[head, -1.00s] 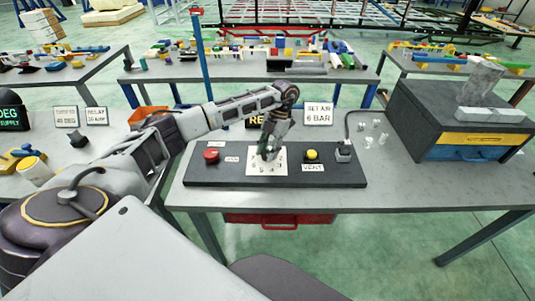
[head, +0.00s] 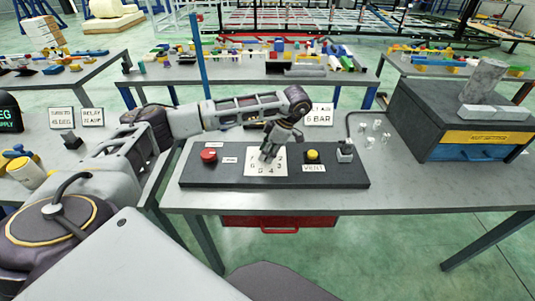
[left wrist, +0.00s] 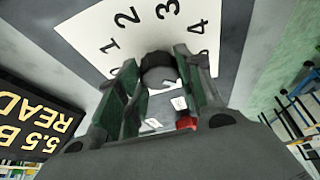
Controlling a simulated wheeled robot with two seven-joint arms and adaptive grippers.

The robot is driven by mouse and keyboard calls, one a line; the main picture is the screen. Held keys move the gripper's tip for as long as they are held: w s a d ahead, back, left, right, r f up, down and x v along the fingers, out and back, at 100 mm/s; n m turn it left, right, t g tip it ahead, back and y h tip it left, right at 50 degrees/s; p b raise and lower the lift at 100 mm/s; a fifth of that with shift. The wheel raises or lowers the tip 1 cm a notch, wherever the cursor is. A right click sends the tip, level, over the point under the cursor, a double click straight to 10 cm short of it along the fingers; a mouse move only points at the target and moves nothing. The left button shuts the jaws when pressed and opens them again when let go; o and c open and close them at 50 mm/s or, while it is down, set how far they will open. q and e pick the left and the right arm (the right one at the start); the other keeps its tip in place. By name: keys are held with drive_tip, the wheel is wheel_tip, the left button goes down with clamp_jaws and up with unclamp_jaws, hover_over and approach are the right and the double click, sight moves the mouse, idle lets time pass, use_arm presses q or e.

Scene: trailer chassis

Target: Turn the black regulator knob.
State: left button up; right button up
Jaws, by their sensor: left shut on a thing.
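The black regulator knob (left wrist: 158,62) sits on a white dial plate (left wrist: 128,38) with numbers around it. In the left wrist view the two fingers of my left gripper (left wrist: 160,82) are on either side of the knob, shut on it. In the head view the left gripper (head: 268,152) reaches down onto the dial plate (head: 251,170) and hides the knob. A dark readout (left wrist: 36,122) in the left wrist view shows "5.5 B" and part of a second line. My right gripper is in neither view.
A "6 BAR" sign (head: 320,118) stands behind, partly covered by my arm. A dark case (head: 440,120) stands at the right.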

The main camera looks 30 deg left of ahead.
use_arm(q)
drive_tip(key=shift+m+t, duration=0.3)
drive_tip(key=shift+m, duration=0.8)
drive_tip(key=o, duration=1)
drive_tip(key=shift+b, duration=0.3)
drive_tip(key=shift+v, duration=0.9)
drive_tip(key=v, duration=1)
drive_tip(key=shift+s+d, duration=0.15)
drive_tip(key=shift+d, duration=0.05)
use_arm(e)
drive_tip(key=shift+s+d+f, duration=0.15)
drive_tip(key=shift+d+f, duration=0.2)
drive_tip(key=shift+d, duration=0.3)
use_arm(q)
drive_tip(key=shift+s, duration=0.1)
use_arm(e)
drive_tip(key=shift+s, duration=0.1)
